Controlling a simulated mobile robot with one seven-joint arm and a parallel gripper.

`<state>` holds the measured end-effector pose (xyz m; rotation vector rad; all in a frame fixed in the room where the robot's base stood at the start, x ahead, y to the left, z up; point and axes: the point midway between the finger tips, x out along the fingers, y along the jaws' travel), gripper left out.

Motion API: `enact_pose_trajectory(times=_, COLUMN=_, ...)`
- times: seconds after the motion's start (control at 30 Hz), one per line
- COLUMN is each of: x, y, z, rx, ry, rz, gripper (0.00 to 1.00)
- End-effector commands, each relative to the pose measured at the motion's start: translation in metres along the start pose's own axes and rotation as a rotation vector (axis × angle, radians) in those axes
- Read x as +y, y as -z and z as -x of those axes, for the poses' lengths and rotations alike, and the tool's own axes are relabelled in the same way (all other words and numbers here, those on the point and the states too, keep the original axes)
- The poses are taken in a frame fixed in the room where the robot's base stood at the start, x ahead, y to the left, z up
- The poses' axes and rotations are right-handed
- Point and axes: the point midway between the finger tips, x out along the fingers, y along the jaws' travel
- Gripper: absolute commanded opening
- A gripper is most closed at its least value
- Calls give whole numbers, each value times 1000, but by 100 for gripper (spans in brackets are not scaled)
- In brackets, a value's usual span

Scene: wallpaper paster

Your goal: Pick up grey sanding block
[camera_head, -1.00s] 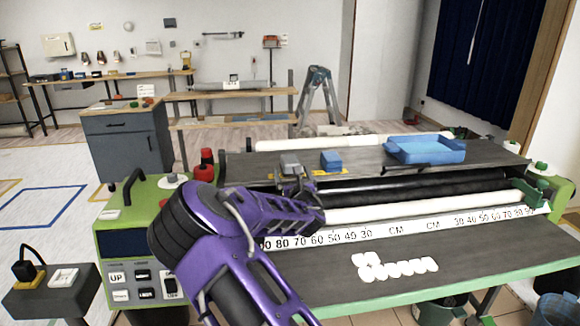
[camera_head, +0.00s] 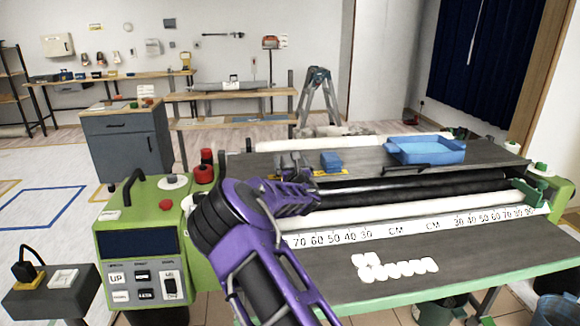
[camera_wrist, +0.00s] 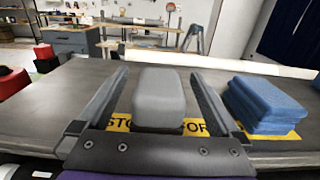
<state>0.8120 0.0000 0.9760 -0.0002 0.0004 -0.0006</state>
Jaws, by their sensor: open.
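The grey sanding block (camera_wrist: 160,97) stands on the dark table top in the wrist view, over a yellow strip with black letters. My gripper (camera_wrist: 158,92) is open, with one finger on each side of the block. A narrow gap shows between each finger and the block, so it does not look gripped. In the head view my gripper (camera_head: 292,168) is at the far side of the machine's rollers. There the block is mostly hidden by the gripper and hard to make out.
A stack of blue blocks or cloths (camera_wrist: 262,104) sits just right of my right finger. A blue tray (camera_head: 428,150) stands further right. The machine's rollers (camera_head: 420,188) lie under the arm. A red object (camera_wrist: 14,83) is at the left.

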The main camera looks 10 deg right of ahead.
Motion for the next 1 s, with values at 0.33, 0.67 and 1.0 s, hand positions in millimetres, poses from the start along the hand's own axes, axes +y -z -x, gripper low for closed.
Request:
enact_pose_trajectory(times=0.33, x=0, y=0, z=0, rx=0, ry=0, rz=0, gripper=41)
enact_pose_trajectory(times=0.67, x=0, y=-1, z=0, rx=-1, ry=0, rz=0, gripper=7)
enact_pose_trajectory(times=1.0, x=0, y=-41, z=0, rx=-5, ry=-1, rz=-1, gripper=7)
